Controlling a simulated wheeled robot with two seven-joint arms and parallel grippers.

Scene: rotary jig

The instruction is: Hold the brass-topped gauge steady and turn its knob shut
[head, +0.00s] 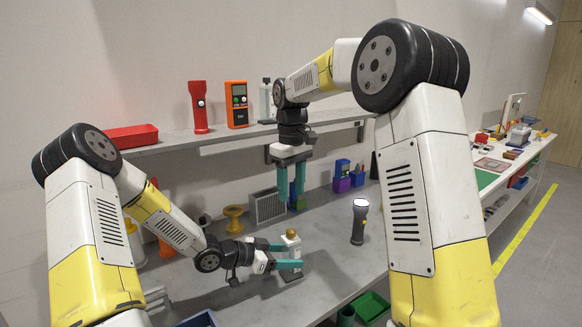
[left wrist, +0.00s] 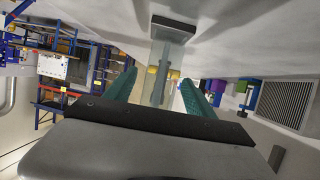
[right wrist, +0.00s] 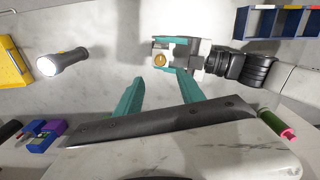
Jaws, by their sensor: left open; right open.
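The gauge (head: 291,239) stands upright on the grey bench, with a pale body and a brass top. My left gripper (head: 290,255) is open, its teal fingers on either side of the gauge's body. In the left wrist view the gauge (left wrist: 160,70) shows between the fingertips, with gaps and no clear contact. My right gripper (head: 291,182) is open and empty, pointing down above the gauge and clear of it. In the right wrist view the round brass top (right wrist: 159,60) lies just beyond the open fingers. Which part is the knob I cannot tell.
A lit flashlight (head: 359,222) stands to the right of the gauge. A yellow spool (head: 234,218) and a grey vented box (head: 267,206) stand behind it. A shelf (head: 230,136) above holds a red flashlight (head: 198,106) and an orange meter (head: 237,104). A blue bin (head: 199,319) is at the front.

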